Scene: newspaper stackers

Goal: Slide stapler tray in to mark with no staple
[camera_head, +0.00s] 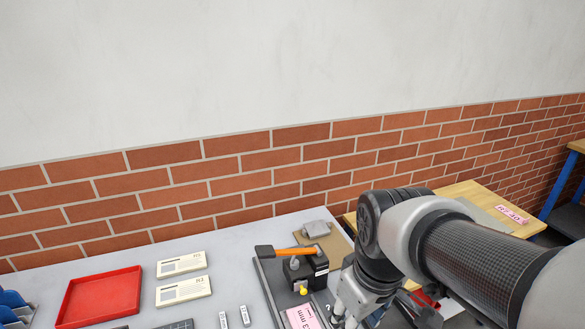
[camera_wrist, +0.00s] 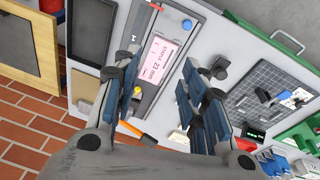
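The stapler (camera_head: 307,268) is a black block with an orange lever (camera_head: 283,251) and a yellow knob, standing on a dark grey base in the head view. Its long grey tray (camera_wrist: 153,88) carries a pink label (camera_wrist: 161,60) reading what looks like "staple 23 mm" in the wrist view. A blue knob (camera_wrist: 187,23) sits near one end. My gripper (camera_wrist: 160,92) is open, with blue-padded fingers spread to either side of the tray in the wrist view and nothing between them. The gap in height to the tray is unclear. My arm hides part of the tray in the head view.
A red tray (camera_head: 100,298) and two cream labelled boxes (camera_head: 182,277) lie left on the grey table. A gridded dark mat (camera_wrist: 268,90) and black stand (camera_wrist: 220,68) lie right in the wrist view. A brick wall (camera_head: 235,180) runs behind.

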